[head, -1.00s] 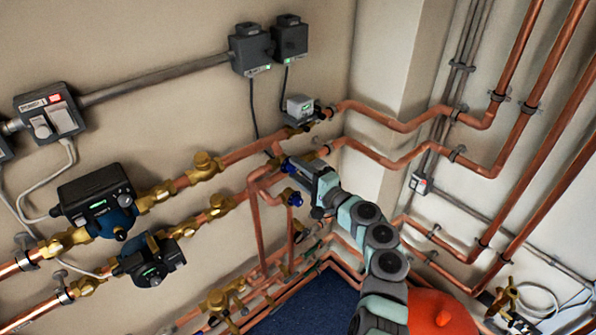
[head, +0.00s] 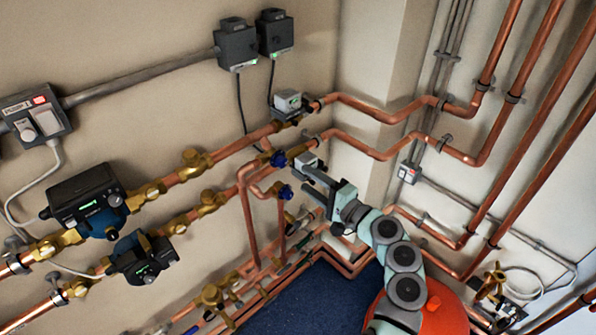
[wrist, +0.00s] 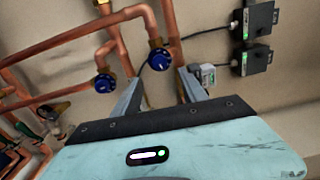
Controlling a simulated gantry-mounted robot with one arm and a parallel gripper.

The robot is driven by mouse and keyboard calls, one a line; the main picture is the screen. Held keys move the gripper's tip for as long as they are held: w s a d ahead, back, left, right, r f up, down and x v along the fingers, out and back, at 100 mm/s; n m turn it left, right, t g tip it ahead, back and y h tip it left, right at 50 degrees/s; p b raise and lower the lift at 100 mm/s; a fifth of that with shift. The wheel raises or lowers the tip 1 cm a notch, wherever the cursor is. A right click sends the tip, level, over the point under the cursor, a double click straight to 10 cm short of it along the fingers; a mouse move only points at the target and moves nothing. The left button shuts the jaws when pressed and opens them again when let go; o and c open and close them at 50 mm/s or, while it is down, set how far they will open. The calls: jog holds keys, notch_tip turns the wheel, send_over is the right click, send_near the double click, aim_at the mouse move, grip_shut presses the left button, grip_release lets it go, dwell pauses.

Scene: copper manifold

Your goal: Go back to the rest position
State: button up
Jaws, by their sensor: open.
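My gripper (head: 308,180) is open and empty, in front of the pipe corner in the head view. Two blue valve handles, an upper one (head: 278,158) and a lower one (head: 285,191), sit on copper pipes just left of the fingers. In the wrist view my two fingers (wrist: 162,82) are spread apart. There the upper blue handle (wrist: 159,59) appears between and beyond the fingertips, and the lower blue handle (wrist: 104,83) is left of them. Neither handle appears held.
Copper pipes (head: 375,113) run along both walls around the arm. Pumps (head: 90,205) and brass valves are at left; grey boxes (head: 237,45) hang above. A small grey actuator (head: 288,101) sits on the upper pipe. An orange-red rounded object (head: 445,310) is at lower right.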

jog(key=shift+v, duration=0.9)
jog(key=shift+a, duration=0.1)
